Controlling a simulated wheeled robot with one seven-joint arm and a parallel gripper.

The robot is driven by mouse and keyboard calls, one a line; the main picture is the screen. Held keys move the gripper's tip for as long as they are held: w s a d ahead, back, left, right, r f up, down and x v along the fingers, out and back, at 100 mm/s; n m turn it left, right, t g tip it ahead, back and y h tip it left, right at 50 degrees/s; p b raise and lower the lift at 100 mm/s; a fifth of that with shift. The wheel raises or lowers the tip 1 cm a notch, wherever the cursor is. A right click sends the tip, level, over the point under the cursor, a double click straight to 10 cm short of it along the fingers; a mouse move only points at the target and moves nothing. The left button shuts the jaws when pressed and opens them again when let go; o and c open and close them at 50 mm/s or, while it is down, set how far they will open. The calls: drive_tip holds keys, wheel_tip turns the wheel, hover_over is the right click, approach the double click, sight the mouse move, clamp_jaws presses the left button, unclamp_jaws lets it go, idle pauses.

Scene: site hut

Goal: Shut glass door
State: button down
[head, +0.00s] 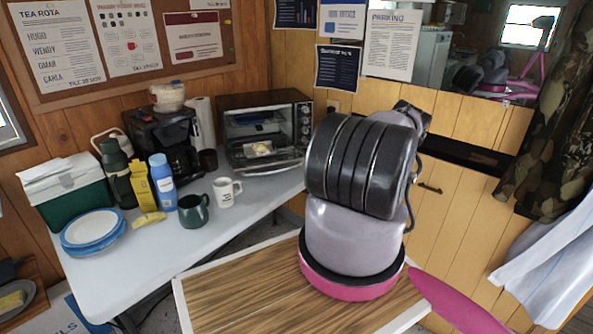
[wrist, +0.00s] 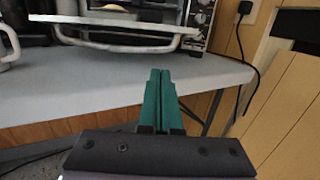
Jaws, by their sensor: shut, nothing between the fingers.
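A black-and-steel toaster oven (head: 306,122) stands at the back right of the white table. Its glass door (head: 272,164) is open, folded down toward the front, with its edge and handle facing me. Something pale, perhaps food, shows at the oven's opening. In the wrist view the door (wrist: 135,24) spans the top, with its bar handle (wrist: 115,41) along the front edge. My gripper (wrist: 160,76) has green fingers pressed together and empty, below and in front of the door's right part, apart from it as far as I can tell. In the head view my arm hides the gripper.
The white table (head: 130,262) also holds a coffee maker (head: 165,140), a green mug (head: 194,211), a white mug (head: 227,191), bottles and blue-rimmed plates (head: 93,231). A power cable (wrist: 248,65) hangs right of the oven. A wood-grain surface (head: 235,285) lies in front.

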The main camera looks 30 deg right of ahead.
drive_tip(key=shift+m+h, duration=0.3)
drive_tip(key=w, duration=0.3)
drive_tip(key=w+d, duration=0.1)
drive_tip(key=w, duration=0.5)
drive_tip(key=shift+d+f, duration=0.25)
drive_tip(key=shift+d, duration=0.05)
drive_tip(key=shift+w+d+r, duration=0.1)
drive_tip(key=shift+w+r, duration=0.05)
drive_tip(key=shift+r, duration=0.5)
drive_tip(key=shift+w+d+r, duration=0.1)
drive_tip(key=shift+r, duration=0.5)
drive_tip(key=shift+w+a+r, duration=0.1)
drive_tip(key=shift+w+r, duration=0.05)
drive_tip(key=shift+r, duration=0.55)
drive_tip(key=shift+r, duration=0.1)
